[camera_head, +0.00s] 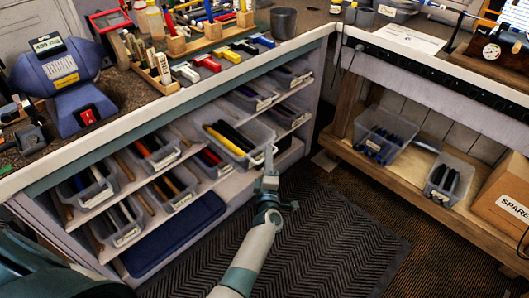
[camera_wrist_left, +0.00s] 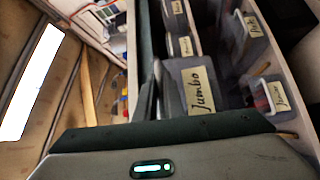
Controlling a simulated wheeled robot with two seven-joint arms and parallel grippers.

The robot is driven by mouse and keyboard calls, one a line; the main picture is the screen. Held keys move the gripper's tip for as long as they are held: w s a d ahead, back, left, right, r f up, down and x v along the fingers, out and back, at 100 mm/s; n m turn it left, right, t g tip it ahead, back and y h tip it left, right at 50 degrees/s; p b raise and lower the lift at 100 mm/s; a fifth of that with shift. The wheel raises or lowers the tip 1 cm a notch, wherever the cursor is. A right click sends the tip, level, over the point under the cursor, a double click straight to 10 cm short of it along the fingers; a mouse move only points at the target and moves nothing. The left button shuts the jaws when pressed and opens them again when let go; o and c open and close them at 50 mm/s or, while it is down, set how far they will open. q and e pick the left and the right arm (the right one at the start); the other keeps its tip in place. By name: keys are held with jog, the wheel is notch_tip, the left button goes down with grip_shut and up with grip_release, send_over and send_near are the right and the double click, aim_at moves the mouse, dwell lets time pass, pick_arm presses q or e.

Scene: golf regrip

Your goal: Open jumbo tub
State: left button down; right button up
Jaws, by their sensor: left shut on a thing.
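The jumbo tub (camera_head: 261,131) is a clear plastic bin holding yellow and black grips, on the middle of the shelf unit. It juts out past the shelf edge. In the left wrist view its front carries a label reading "Jumbo" (camera_wrist_left: 199,91). My left gripper (camera_head: 269,160) is at the tub's front right corner, shut on the tub's edge; the exact contact is hard to see. My right gripper is not in view.
Several other clear bins sit on the shelves (camera_head: 185,190) around it. At right, a low wooden shelf holds two bins and a cardboard box (camera_head: 505,205). The dark floor mat (camera_head: 330,235) is clear.

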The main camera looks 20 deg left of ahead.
pick_arm(q)
jog(key=c, duration=1.9)
grip_release()
jog(key=shift+o, duration=0.2)
jog(key=p+v, duration=0.1)
jog(key=v, duration=0.6)
jog(key=shift+s, duration=0.3)
jog(key=shift+d+f, duration=0.1)
jog(key=shift+f, duration=0.05)
